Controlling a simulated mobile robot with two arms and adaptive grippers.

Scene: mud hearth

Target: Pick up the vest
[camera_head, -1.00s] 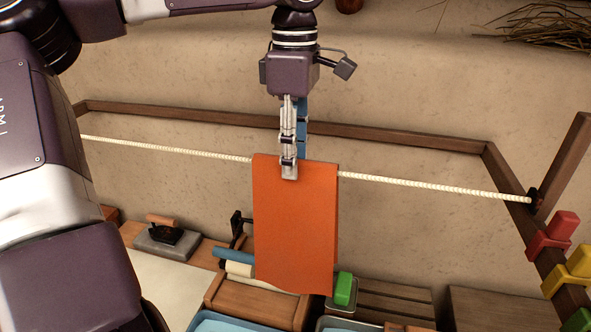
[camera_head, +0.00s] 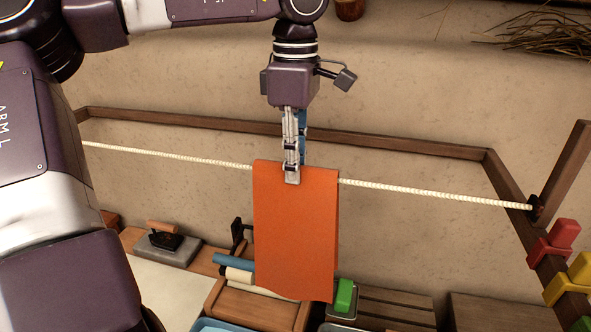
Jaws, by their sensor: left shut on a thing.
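An orange cloth (camera_head: 296,235), which appears to be the vest, hangs folded at the rope line (camera_head: 430,192) in the middle of the view. The near finger lies over the front face; the far fingertip is hidden behind the cloth. I cannot tell whether the cloth still rests on the rope. My right gripper is not in view.
Red (camera_head: 563,234) and yellow (camera_head: 581,268) clips sit on the wooden frame at the right. An iron (camera_head: 166,240) stands on a grey slab at the left. A green block (camera_head: 344,295) and a wooden tray (camera_head: 235,305) lie below the cloth.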

